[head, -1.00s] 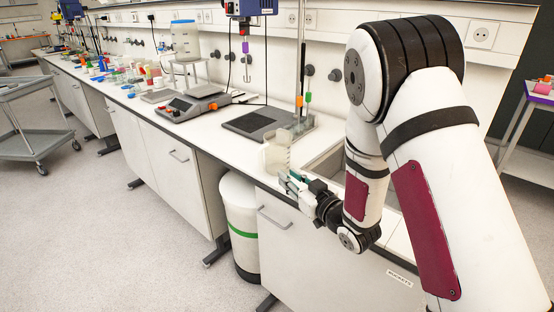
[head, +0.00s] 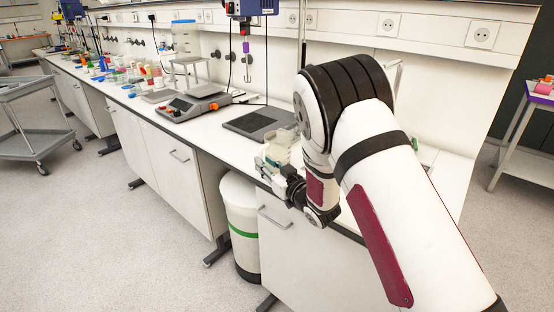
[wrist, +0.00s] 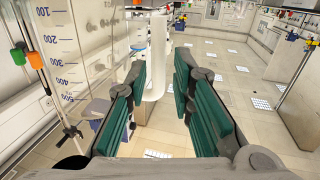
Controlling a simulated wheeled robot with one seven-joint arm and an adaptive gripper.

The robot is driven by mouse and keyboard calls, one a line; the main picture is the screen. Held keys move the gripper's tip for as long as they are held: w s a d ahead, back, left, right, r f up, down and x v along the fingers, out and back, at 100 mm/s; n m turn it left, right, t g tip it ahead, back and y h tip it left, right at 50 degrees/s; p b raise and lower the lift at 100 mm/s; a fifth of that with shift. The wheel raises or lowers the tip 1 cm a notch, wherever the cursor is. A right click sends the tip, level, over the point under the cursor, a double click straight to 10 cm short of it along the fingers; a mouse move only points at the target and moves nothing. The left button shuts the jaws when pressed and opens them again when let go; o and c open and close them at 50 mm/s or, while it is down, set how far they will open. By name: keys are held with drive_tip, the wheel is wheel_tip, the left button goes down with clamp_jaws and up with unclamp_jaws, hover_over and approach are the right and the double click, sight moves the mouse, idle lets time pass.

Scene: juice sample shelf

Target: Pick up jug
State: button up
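A white upright bar (wrist: 157,55), which looks like the jug's handle, shows between and beyond my fingers. My gripper (wrist: 160,85) has green finger pads set apart, with a gap between them and nothing clamped. In the head view my gripper (head: 270,168) is right beside the jug, at the counter's front edge.
A dark flat plate (head: 255,123) lies on the counter behind the jug. A grey hotplate device (head: 193,104) is farther left. A white bin with a green band (head: 241,230) stands below the counter. Floor in front is clear.

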drive_tip(key=x, duration=0.3)
drive_tip(key=shift+w+r, duration=0.1)
clamp_jaws()
drive_tip(key=shift+r, duration=0.15)
